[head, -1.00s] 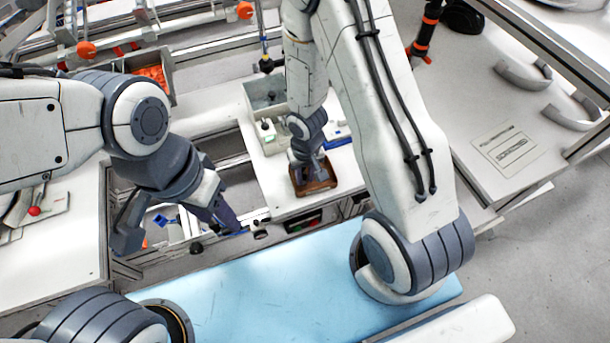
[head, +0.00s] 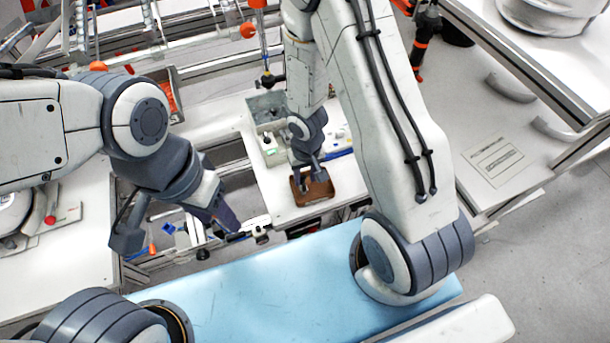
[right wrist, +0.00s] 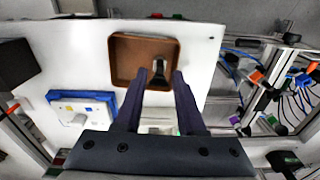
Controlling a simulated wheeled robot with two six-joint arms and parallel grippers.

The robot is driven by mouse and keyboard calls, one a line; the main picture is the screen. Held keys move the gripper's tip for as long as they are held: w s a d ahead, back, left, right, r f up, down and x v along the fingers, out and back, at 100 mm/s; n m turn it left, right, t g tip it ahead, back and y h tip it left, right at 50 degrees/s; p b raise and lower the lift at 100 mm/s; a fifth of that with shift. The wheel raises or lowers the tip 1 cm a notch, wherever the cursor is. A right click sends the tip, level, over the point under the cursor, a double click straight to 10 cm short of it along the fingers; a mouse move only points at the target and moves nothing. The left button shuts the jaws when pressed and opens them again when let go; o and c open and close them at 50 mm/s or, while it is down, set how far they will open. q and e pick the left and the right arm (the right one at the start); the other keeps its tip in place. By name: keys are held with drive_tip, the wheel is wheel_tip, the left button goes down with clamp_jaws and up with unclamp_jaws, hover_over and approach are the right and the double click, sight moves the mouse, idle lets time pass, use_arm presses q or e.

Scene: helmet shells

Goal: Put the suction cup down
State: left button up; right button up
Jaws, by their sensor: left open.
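A brown square tray (head: 325,192) lies on the white worktop near its front edge. The right wrist view shows the tray (right wrist: 125,55) from above. A small dark metallic piece, probably the suction cup (right wrist: 159,68), is in the tray between the two fingers of my right gripper (right wrist: 159,78). A brown gap shows on its left side, and the fingers look apart from it. In the head view my right gripper (head: 308,178) is down at the tray and partly hides it. My left gripper (head: 228,225) is open and empty, left of the worktop's front.
A grey bin (head: 268,104) stands on the worktop behind the tray. A blue-and-white item (right wrist: 80,108) lies beside the tray. A light blue surface (head: 270,280) spans the front. Another table with a paper sheet (head: 497,160) is at the right.

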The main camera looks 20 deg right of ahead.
drive_tip(key=s+a+r+n, duration=0.1)
drive_tip(key=a+r+n, duration=0.15)
drive_tip(key=r, duration=0.45)
drive_tip(key=s+a+r+n, duration=0.1)
drive_tip(key=s+a+r, duration=0.15)
drive_tip(key=r, duration=0.55)
use_arm(q)
drive_tip(key=shift+r+p, duration=0.3)
drive_tip(key=shift+r, duration=0.45)
use_arm(e)
drive_tip(key=s+a+r+n, duration=0.4)
drive_tip(key=s+a+r, duration=0.1)
drive_tip(key=s+r, duration=0.6)
drive_tip(key=shift+s+a+r+y, duration=0.25)
drive_tip(key=shift+s+y, duration=0.15)
drive_tip(key=shift+s, duration=0.45)
